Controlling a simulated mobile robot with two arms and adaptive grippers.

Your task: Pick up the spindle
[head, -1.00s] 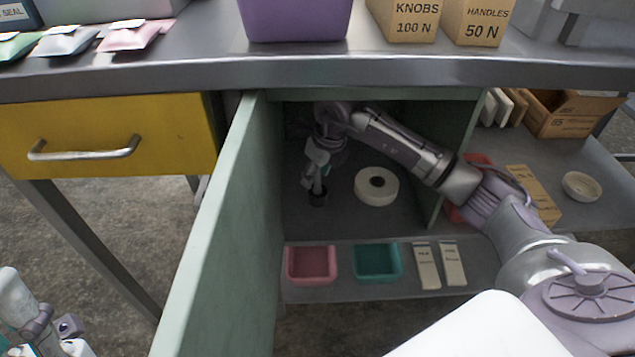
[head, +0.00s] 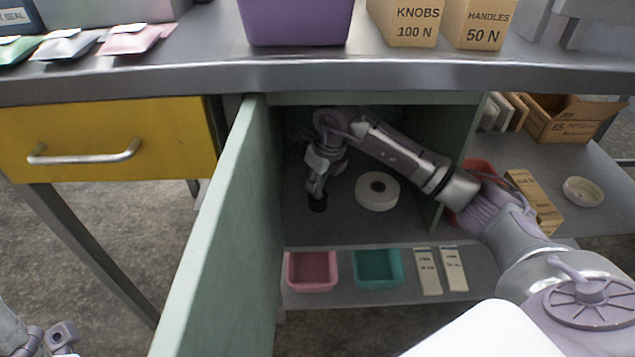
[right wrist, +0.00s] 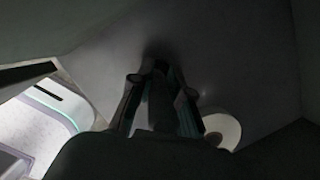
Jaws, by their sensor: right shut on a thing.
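My right gripper (head: 316,190) reaches into the open green cabinet and points down near its floor. It is shut on a dark, slim thing, which I take to be the spindle (head: 318,204); its dark round end shows just below the fingers. In the right wrist view the two fingers (right wrist: 160,100) stand on either side of a dark upright shape, too dim to make out in detail. Part of my left arm shows at the bottom left of the head view, but its fingers do not show.
A white roll (head: 377,191) lies right of my gripper. Pink (head: 312,270) and teal (head: 377,268) bins and two pale packets stand on the front shelf. The open door (head: 215,240) bounds the left, and the worktop (head: 300,75) hangs above.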

